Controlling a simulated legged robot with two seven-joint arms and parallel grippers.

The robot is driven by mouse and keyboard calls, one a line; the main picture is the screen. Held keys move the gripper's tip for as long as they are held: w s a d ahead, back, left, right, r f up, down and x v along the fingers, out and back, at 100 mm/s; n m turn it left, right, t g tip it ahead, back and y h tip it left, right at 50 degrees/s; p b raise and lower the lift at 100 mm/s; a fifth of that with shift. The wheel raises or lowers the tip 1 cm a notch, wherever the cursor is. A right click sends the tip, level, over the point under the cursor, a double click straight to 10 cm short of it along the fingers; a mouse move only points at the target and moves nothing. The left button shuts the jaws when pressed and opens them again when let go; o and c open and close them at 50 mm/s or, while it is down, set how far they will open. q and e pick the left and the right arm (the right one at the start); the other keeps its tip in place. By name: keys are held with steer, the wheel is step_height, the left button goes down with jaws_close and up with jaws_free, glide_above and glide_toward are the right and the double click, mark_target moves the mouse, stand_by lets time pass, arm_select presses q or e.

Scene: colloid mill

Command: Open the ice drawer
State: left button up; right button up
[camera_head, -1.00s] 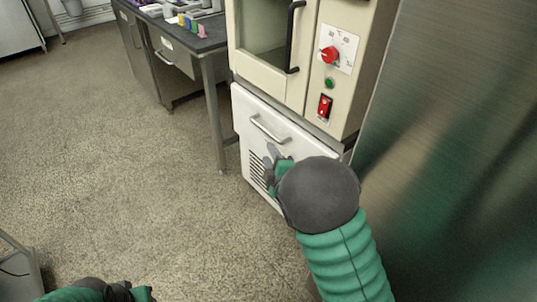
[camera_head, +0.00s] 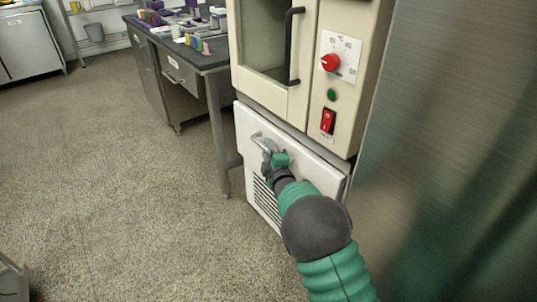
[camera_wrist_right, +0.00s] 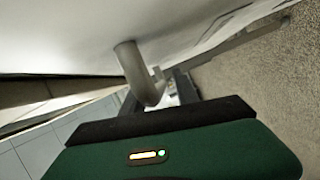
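The ice drawer (camera_head: 325,175) has a white front with a vented grille low on it, under a cream oven-like cabinet. It looks closed. Its metal handle (camera_head: 256,139) is a bar near the top of the front; my gripper hides the right part. My right gripper (camera_head: 268,150) is at the handle. In the right wrist view the grey handle (camera_wrist_right: 138,72) comes down between the two dark fingers of the right gripper (camera_wrist_right: 160,92). The fingers stand apart, with a gap seen beside the bar. My left gripper is not in view.
The cream cabinet (camera_head: 270,83) above carries a black door handle, a red knob and a red switch. A large metal panel (camera_head: 450,150) stands close on the right. A dark-topped bench (camera_head: 207,61) is at the left. The floor (camera_head: 120,200) in front is clear.

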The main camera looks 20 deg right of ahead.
steer(key=shift+a+r, duration=0.1)
steer(key=shift+a, duration=0.2)
steer(key=shift+c, duration=0.2)
steer(key=shift+d, duration=0.3)
steer(key=c, duration=0.7)
jaws_close()
steer(key=shift+s+a+f, duration=0.1)
steer(key=shift+f, duration=0.15)
